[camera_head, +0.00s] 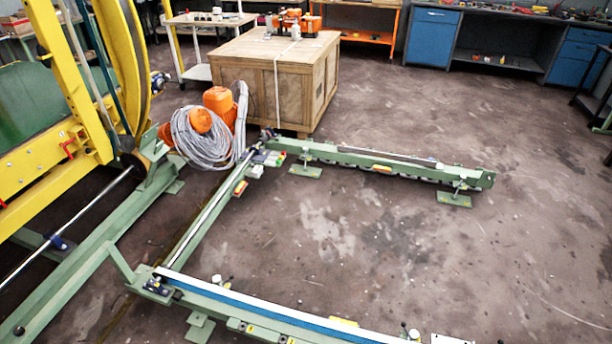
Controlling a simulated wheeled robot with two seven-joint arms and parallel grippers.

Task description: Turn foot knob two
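A green frame lies on the floor, with a far beam (385,160) and a near beam (270,309) that carries a blue strip. Flat green foot plates show under the far beam, one at its right end (454,200) and one near its left end (306,171). Another foot plate (199,330) is under the near beam. No label shows which is foot knob two. Neither of my grippers is in view.
A yellow and green machine (60,150) fills the left side. Coiled grey cable (205,148) hangs by an orange motor (219,101). A wooden crate (275,82) and blue cabinets (432,38) stand behind. The floor (350,240) between the beams and to the right is clear.

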